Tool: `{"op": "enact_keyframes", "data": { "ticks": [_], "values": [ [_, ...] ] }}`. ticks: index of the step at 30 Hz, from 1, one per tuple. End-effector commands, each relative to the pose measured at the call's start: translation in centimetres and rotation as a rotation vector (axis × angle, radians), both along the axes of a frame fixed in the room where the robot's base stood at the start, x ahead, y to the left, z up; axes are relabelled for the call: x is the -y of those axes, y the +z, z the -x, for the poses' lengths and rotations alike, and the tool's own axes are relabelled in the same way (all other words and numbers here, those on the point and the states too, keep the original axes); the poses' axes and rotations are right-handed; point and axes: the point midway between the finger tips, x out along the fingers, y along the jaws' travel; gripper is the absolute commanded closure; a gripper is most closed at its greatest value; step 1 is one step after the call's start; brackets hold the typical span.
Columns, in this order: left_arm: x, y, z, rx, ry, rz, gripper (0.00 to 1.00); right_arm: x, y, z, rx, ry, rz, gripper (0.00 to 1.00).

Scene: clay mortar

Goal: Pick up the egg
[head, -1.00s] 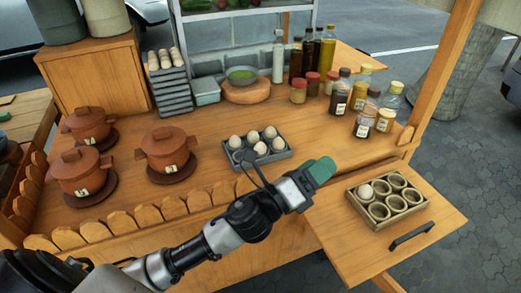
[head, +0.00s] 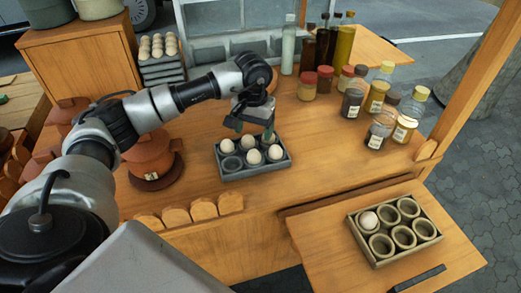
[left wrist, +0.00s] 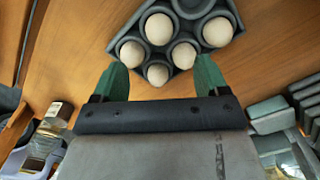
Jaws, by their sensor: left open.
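Several pale eggs (head: 254,157) sit in a dark grey tray (head: 228,177) on the wooden counter; its front-left cup is empty. My left gripper (head: 254,131) is open and empty above the tray's back part, its fingers pointing down. In the left wrist view the eggs (left wrist: 159,28) sit in the tray (left wrist: 236,13) beyond the two green fingertips (left wrist: 161,66), and none is held. One more egg (head: 368,220) sits in the back-left cup of a second tray (head: 381,261) on the side board; its other cups are empty. My right gripper is not in view.
Bottles and jars (head: 376,97) stand right of and behind the first tray. Clay pots (head: 150,155) stand left, partly behind my arm. The side board (head: 320,240) extends from the counter's front right. Bare counter lies between the tray and the jars.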

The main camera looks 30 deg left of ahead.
Motion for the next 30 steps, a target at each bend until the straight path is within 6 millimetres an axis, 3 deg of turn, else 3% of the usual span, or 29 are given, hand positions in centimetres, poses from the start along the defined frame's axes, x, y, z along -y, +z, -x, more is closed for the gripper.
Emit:
{"op": "enact_keyframes", "data": {
  "ticks": [4,8,11,19,30],
  "values": [
    [0.1,-2.5,0.1,-0.003,0.001,0.004,0.26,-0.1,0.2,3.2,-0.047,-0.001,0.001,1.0],
    [0.1,-3.8,0.0,0.0,0.0,0.004,0.26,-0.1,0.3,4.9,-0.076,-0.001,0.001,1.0],
    [0.1,-4.4,0.0,-0.002,0.0,0.006,0.26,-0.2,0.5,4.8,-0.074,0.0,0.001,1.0],
    [0.1,-8.3,-0.2,-0.003,0.0,0.007,0.26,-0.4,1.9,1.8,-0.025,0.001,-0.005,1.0],
    [0.1,-9.5,-0.2,-0.002,0.0,0.006,0.27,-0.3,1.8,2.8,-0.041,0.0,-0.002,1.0]
  ]
}}
